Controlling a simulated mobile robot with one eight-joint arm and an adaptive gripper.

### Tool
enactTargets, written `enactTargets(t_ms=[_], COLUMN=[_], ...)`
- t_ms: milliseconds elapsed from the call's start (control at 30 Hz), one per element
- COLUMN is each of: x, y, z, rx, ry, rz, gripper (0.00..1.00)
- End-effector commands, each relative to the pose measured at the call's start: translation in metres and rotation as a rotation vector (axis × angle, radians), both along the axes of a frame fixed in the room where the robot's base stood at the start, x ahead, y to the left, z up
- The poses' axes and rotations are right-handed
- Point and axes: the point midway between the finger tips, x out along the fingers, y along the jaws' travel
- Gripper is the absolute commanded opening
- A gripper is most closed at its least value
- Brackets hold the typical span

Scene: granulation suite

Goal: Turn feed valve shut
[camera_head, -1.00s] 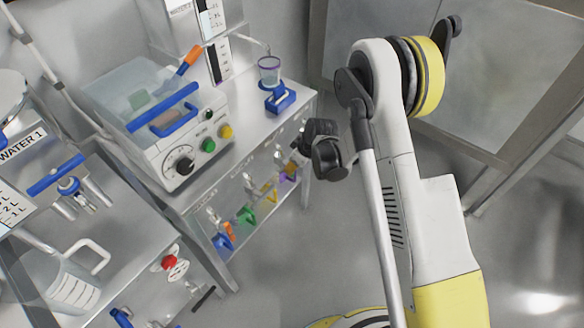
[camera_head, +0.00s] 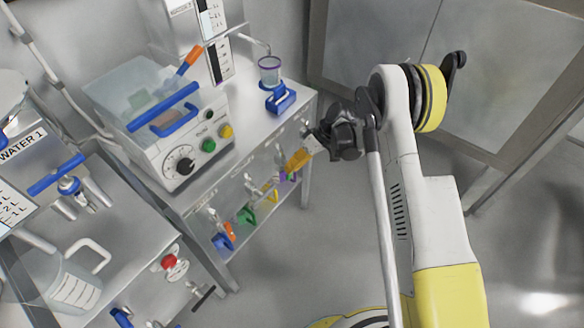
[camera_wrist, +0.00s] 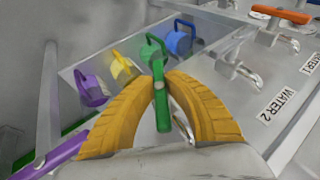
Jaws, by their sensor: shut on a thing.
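My gripper (camera_head: 300,160) is beside the right end of the bench, with its orange fingers pointing left toward the bench front. In the wrist view, its yellow-orange fingers (camera_wrist: 161,85) close around a narrow green bar (camera_wrist: 163,112). I cannot tell whether this bar is the feed valve's handle. A green hanging piece (camera_wrist: 152,48) shows just beyond it.
A white control box (camera_head: 185,145) and a cup on a blue stand (camera_head: 278,98) are on top. Floor (camera_head: 290,265) is clear below my gripper.

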Motion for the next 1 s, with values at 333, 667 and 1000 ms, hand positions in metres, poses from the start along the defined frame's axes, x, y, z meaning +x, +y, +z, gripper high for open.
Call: enactTargets(t_ms=[333, 667, 1000], x=[-0.0002, -0.001, -0.0014], y=[0.0004, 0.0009, 0.0012], z=[0.0001, 0.0009, 0.0014], rx=[0.159, 0.233, 0.246], ry=[0.204, 0.299, 0.316], rz=[0.0, 0.0, 0.0], gripper=[0.0, 0.0, 0.0])
